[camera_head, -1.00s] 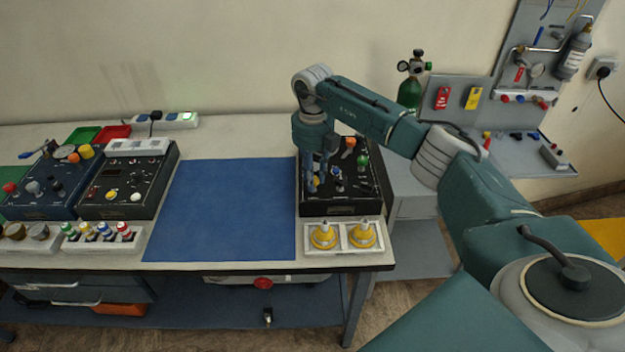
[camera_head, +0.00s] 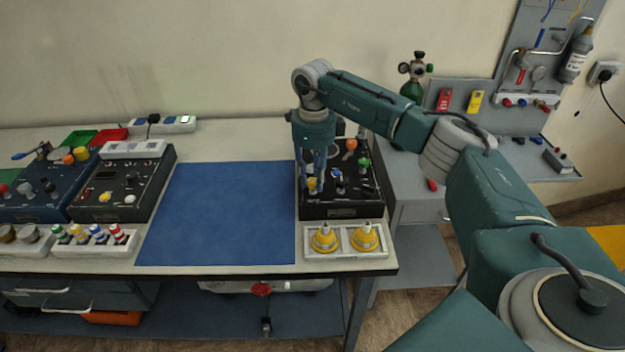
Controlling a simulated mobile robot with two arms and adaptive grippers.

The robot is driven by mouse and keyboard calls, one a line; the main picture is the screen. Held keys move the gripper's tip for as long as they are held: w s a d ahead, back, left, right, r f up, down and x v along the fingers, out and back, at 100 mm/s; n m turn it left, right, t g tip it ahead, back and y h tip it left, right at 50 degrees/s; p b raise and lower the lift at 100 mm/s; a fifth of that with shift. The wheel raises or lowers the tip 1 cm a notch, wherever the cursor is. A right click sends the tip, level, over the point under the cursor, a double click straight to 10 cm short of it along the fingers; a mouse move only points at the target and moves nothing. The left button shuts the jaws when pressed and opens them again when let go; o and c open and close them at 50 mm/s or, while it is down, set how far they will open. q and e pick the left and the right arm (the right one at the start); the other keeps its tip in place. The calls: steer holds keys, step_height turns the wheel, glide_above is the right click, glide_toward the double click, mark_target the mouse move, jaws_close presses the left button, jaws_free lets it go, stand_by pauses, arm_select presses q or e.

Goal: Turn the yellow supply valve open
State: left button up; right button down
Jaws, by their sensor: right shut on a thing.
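The yellow supply valve (camera_head: 312,184) is a small yellow knob at the left of the black trainer panel (camera_head: 342,212) on the right part of the bench. My right gripper (camera_head: 312,181) reaches down over the panel from above, its fingers shut on the yellow valve. The fingers partly cover the knob, so its exact angle cannot be told. Orange (camera_head: 350,144) and green (camera_head: 364,163) knobs stand on the same panel, apart from the gripper. My left gripper is not in view.
A tray with two yellow cones (camera_head: 345,256) sits just in front of the panel. A blue mat (camera_head: 218,214) lies clear to its left. Other control boxes (camera_head: 122,186) stand further left. A green gas cylinder (camera_head: 411,90) stands behind my right arm.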

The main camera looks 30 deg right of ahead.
steer(key=n, duration=0.4)
steer(key=shift+s+d+f+b, duration=0.2)
steer(key=shift+f+b, duration=0.05)
steer(key=shift+b, duration=0.15)
steer(key=shift+r+n, duration=0.1)
steer(key=shift+n, duration=1.6)
steer(key=shift+w+d, duration=0.1)
steer(key=c, duration=1.4)
jaws_free()
steer(key=shift+c, duration=0.2)
steer(key=shift+d+r, duration=0.1)
steer(key=shift+d, duration=0.05)
steer(key=shift+r, duration=0.1)
step_height(320, 180, up, 12)
